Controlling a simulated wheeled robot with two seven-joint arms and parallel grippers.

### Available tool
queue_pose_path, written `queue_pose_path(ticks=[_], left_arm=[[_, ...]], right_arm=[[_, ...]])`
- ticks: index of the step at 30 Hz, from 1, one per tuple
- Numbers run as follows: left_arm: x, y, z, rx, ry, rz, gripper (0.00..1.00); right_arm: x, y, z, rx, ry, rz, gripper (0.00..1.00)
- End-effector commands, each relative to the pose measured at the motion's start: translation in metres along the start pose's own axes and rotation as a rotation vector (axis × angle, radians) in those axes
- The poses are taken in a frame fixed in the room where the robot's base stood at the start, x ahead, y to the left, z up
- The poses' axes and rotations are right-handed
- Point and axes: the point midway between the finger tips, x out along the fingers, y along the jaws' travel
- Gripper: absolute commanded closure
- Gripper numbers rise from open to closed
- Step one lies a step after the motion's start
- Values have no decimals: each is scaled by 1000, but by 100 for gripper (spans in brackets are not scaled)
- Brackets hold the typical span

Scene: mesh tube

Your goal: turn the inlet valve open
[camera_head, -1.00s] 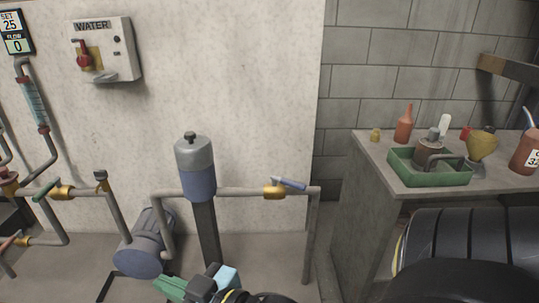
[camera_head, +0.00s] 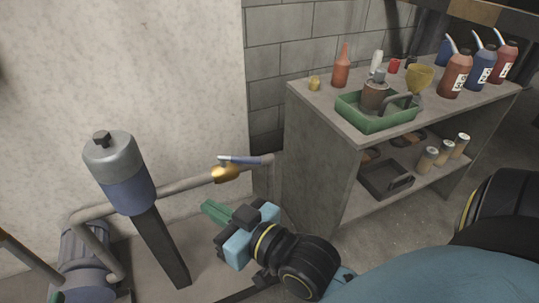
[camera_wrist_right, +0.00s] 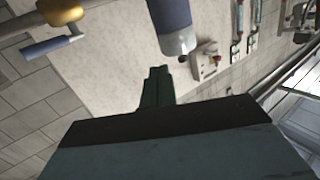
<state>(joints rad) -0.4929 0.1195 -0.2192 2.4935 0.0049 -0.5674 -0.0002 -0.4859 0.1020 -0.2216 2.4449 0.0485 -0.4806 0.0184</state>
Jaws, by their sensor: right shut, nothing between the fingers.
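A valve with a brass body (camera_head: 226,173) and a blue lever handle (camera_head: 245,160) sits on the grey pipe, to the right of the grey and blue cylinder (camera_head: 125,180). The lever lies roughly along the pipe. My right gripper (camera_head: 212,212) has green fingers and is shut and empty, below and in front of the valve, apart from it. In the right wrist view the shut fingers (camera_wrist_right: 157,87) point toward the wall, with the blue lever (camera_wrist_right: 46,47) at the upper left. Which valve is the inlet is not marked.
A grey bench (camera_head: 310,140) stands right of the valve, with a green tray (camera_head: 375,121) and several bottles on top. A blue-grey pump (camera_head: 82,262) is at lower left. A post (camera_head: 162,250) stands under the cylinder. Open floor lies around the gripper.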

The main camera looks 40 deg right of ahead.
Motion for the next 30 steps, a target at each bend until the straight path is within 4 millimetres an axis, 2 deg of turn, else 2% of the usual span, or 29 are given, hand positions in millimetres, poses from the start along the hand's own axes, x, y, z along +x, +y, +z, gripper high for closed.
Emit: queue_pose_path(ticks=[5,11,15,21,25,30], left_arm=[[-5,-1,19,-5,-101,-6,51],[-10,-6,36,-2,-211,-16,51],[-14,-9,48,-1,-286,-24,51],[-20,-11,60,-1,-362,-30,51],[-22,-12,64,-1,-386,-32,51],[-20,-11,61,-1,-362,-31,51]], right_arm=[[31,-6,4,295,189,-17,100],[52,17,20,753,499,79,100],[50,40,48,1020,712,226,100],[32,56,94,1230,933,444,100],[23,58,110,1278,1004,526,100],[24,66,114,1289,1031,553,100]])
